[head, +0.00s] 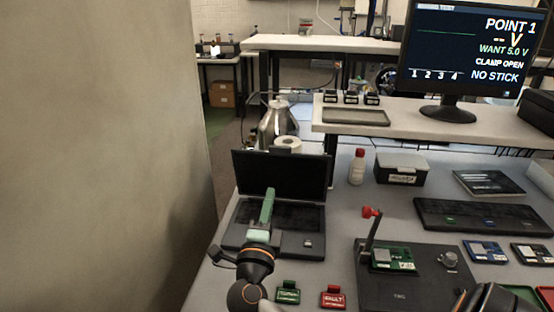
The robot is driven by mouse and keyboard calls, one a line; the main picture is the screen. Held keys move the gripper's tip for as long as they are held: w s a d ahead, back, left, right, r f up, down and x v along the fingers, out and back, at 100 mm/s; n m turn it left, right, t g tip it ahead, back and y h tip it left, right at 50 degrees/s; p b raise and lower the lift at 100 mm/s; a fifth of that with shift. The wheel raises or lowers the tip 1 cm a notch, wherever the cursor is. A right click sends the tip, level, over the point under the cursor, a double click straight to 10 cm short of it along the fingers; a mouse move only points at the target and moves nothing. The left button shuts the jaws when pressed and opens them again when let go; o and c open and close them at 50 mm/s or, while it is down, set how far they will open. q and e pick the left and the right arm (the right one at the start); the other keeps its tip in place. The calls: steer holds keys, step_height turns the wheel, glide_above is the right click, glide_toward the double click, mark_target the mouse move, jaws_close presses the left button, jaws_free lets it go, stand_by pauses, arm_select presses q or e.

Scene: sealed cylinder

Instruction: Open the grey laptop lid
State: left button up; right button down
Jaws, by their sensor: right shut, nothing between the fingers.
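The grey laptop (312,218) stands on the bench left of centre in the head view. Its lid (284,173) is raised, with the dark screen facing me and the keyboard deck exposed.
A kettle (279,122) and a white roll (287,144) stand behind the laptop. A green tag (287,293) and red tag (333,297) lie in front. A dark fixture (400,285) with a circuit board is to the right. A large beige surface (95,150) fills the left.

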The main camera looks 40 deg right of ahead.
steer(key=p, duration=0.2)
glide_toward(279, 151)
steer(key=x, duration=0.5)
steer(key=shift+w+d+r, duration=0.1)
steer(key=shift+d, duration=0.1)
arm_select(q)
steer(key=shift+r, duration=1.1)
arm_select(e)
steer(key=shift+w+d, duration=0.5)
steer(key=shift+d, duration=0.1)
